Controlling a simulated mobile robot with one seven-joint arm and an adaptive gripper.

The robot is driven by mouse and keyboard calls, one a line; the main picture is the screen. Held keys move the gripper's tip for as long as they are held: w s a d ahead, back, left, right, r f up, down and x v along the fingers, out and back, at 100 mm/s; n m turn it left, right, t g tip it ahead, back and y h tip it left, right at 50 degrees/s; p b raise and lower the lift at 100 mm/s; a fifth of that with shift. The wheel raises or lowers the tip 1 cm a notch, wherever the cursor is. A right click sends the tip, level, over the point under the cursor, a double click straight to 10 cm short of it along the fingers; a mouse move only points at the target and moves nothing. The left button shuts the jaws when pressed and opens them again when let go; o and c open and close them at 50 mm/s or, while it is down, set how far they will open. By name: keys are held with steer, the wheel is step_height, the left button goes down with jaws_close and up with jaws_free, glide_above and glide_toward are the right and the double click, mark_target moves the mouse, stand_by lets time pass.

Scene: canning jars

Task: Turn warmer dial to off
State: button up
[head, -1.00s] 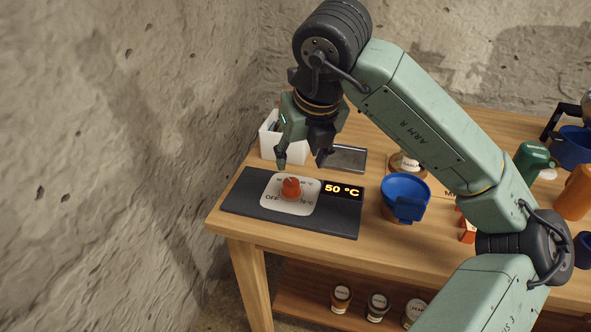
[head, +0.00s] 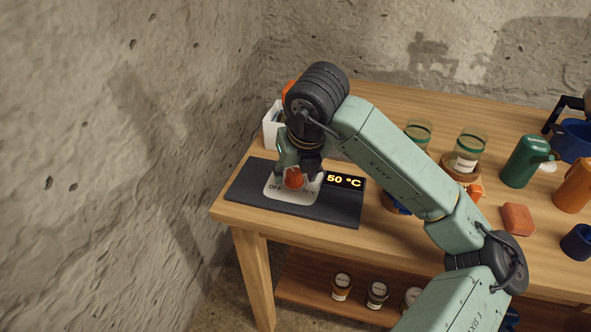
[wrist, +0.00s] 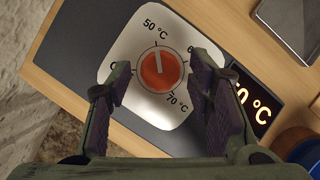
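The orange-red warmer dial (head: 293,180) sits on a white plate (wrist: 185,118) on the dark warmer base (head: 330,212). In the wrist view the dial (wrist: 161,70) shows a white mark pointing up, close to the 50 °C label. A 70 °C label is at lower right; the label at left is partly hidden by a finger. The display (head: 345,181) reads 50 °C. My gripper (head: 298,172) is over the dial, pointing down. In the wrist view its open fingers (wrist: 163,78) are on either side of the dial, with gaps between.
A white container (head: 272,127) stands behind the warmer, near the wall. Jars (head: 468,150), a green jug (head: 525,162) and an orange block (head: 517,219) are to the right on the wooden table (head: 400,102). Several jars (head: 377,294) stand on the lower shelf.

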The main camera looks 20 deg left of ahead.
jaws_close()
stand_by(0.4)
steer(key=shift+f+b, duration=0.1)
steer(key=shift+b, duration=0.4)
steer(key=n+b, duration=0.2)
steer(key=shift+w+d+f+y+b, duration=0.1)
steer(key=shift+f+y+b, duration=0.05)
steer(key=shift+y+b, duration=0.2)
steer(key=n+g+b, duration=0.1)
steer(key=n, duration=0.1)
steer(key=n+g+y+b, duration=0.1)
steer(key=n+b, duration=0.1)
steer(key=shift+w+d+n, duration=0.1)
steer(key=shift+w+n, duration=0.05)
steer(key=shift+n, duration=0.15)
steer(key=n, duration=0.1)
steer(key=n+g, duration=0.1)
steer(key=n, duration=0.1)
steer(key=n+b, duration=0.1)
steer(key=shift+w+r+n+g, duration=0.15)
steer(key=shift+r+n+g, duration=0.15)
steer(key=shift+g, duration=0.1)
steer(key=n, duration=0.2)
steer(key=n+g, duration=0.1)
steer(key=n, duration=0.1)
steer(key=shift+w+n+g, duration=0.1)
steer(key=shift+n+g, duration=0.2)
